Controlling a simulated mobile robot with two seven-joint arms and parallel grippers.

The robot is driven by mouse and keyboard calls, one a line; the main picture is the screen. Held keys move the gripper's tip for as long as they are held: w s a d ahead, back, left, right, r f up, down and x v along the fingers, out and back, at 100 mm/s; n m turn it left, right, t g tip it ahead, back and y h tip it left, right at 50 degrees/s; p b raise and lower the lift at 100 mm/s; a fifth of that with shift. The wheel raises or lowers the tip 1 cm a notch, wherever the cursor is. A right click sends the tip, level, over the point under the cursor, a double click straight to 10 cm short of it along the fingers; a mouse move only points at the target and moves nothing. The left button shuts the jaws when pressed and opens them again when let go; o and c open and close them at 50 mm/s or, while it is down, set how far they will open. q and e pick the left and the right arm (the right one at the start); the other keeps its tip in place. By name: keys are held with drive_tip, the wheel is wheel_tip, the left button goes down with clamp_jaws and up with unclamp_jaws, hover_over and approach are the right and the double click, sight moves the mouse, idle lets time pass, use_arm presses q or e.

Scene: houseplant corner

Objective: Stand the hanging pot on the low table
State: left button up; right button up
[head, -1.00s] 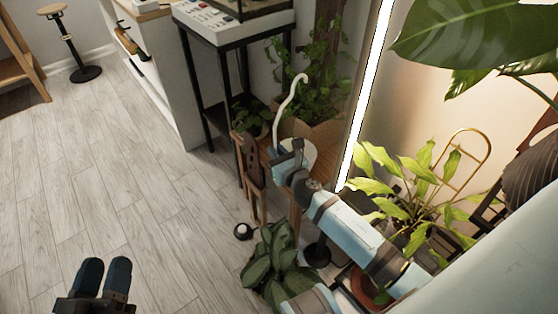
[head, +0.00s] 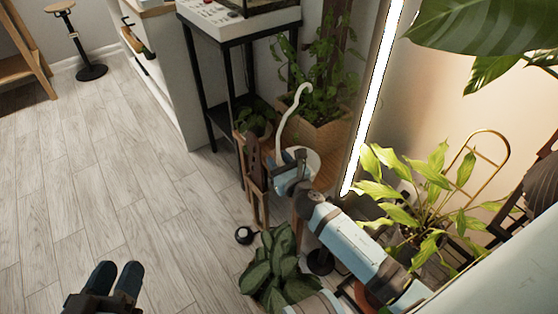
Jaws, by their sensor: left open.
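The white hanging pot (head: 310,160) shows partly behind my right gripper (head: 290,163). Its long curved white hanger (head: 289,113) rises above the gripper and bends over at the top. My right gripper appears shut on it, though its fingertips are mostly hidden. The low wooden table (head: 327,175) lies under and behind the pot; I cannot tell whether the pot touches it. My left gripper (head: 116,278) is open and empty over the bare floor at the bottom left, far from the pot.
A woven planter (head: 322,134) with a leafy plant stands behind the pot, and a small plant (head: 258,118) is to its left. A wooden chair-like back (head: 253,165) is close by the gripper. A broad-leaved plant (head: 275,275) stands below. The floor at left is clear.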

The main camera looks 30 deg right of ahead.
drive_tip(key=shift+r, duration=0.1)
drive_tip(key=shift+s, duration=0.2)
drive_tip(key=s, duration=1.1)
drive_tip(key=shift+s, duration=0.3)
drive_tip(key=shift+a, duration=0.1)
